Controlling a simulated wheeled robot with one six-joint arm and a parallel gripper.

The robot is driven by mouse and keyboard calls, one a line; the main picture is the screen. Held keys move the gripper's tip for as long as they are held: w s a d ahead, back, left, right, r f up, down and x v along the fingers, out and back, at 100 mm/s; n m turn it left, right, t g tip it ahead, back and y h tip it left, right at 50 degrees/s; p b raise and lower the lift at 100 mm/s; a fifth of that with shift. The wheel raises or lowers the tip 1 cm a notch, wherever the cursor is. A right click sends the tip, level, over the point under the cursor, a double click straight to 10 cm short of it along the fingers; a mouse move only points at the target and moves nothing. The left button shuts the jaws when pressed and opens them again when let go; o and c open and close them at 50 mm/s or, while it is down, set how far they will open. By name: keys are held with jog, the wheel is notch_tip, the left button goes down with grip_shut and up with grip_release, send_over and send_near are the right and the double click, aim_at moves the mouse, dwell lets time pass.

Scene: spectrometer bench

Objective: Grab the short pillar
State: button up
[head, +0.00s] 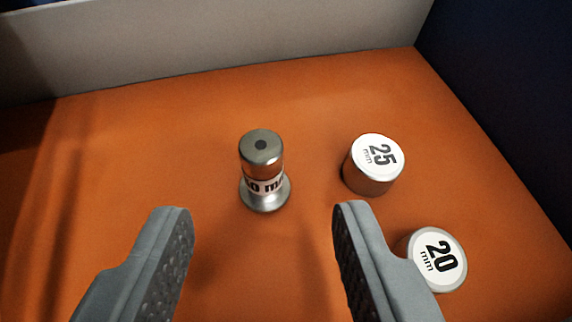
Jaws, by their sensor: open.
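The short pillar (262,170) is a small silver metal post with a flared round base, a dark hole in its top and a white label band partly reading "0 mm". It stands upright on the orange surface near the middle of the head view. My gripper (262,212) is open, its two grey fingers spread wide at the bottom of the view. The pillar shows between and beyond the fingertips, and neither finger appears to touch it. Nothing shows between the fingers nearer to me.
A metal cylinder marked "25 mm" (373,165) stands right of the pillar. One marked "20 mm" (438,260) sits closer, partly behind my right finger. A grey wall (220,35) runs along the back and a dark blue wall (510,90) on the right. The orange surface (130,150) is clear at left.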

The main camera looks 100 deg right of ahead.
aim_at(261, 171)
jog(key=shift+x, duration=3.05)
jog(key=shift+w, duration=0.15)
jog(key=shift+c, duration=0.5)
grip_shut()
